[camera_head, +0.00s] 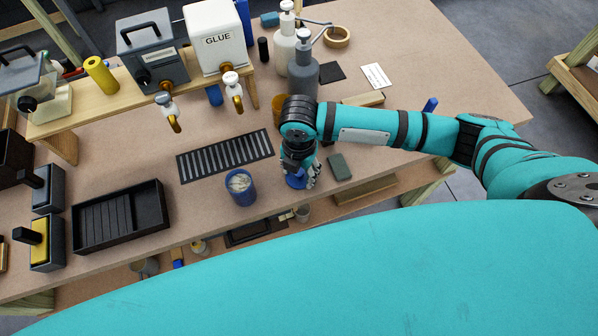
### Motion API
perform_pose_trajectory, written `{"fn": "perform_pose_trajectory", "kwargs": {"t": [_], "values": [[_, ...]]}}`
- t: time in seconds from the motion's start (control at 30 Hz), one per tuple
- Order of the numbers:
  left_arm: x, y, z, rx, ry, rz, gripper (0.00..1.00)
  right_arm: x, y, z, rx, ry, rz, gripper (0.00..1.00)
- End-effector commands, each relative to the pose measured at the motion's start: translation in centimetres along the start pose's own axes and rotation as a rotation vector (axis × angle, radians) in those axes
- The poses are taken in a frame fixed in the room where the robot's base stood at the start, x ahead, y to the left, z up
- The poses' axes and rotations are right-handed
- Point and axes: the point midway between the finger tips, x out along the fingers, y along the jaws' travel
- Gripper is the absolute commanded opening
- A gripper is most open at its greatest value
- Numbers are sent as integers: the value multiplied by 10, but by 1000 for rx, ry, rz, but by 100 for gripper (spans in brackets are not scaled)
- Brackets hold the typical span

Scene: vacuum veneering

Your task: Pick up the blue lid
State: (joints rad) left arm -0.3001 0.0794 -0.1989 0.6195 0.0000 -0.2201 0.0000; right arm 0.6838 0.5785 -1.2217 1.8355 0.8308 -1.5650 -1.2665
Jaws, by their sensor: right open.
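The blue lid (295,182) lies near the table's front edge, partly hidden by my right gripper (304,178). The gripper is open and points down at the lid. The fingers are small and dark here, and I cannot tell whether they touch the lid. A blue cup (241,193) with pale contents stands open to the left of the lid. My left gripper is not in view.
A dark green block (339,167) lies close to the right of the gripper. A slatted black grate (225,156) lies behind the cup. Pump bottles (303,75) and the white glue container (216,38) stand farther back. A black tray (120,217) is at left.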

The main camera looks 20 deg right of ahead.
Motion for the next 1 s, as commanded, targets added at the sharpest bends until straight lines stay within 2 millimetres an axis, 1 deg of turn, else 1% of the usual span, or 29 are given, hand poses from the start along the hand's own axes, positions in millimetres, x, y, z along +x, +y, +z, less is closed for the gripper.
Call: {"fn": "perform_pose_trajectory", "kwargs": {"t": [0.13, 0.17, 0.5, 0.53, 0.83, 1.0], "values": [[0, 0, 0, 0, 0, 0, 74, 0, 0, 0, 0, 0, 1, 51], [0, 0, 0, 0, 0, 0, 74, 0, 0, 0, 0, 0, 1, 50], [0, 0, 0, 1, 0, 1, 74, 0, 0, 0, 1, -1, 0, 5], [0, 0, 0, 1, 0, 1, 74, 0, 0, 0, 1, -1, 0, 4], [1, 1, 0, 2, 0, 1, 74, -1, 0, 0, 1, -1, 1, 3], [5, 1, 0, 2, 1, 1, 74, -10, 1, 1, 2, -2, 3, 3]]}}
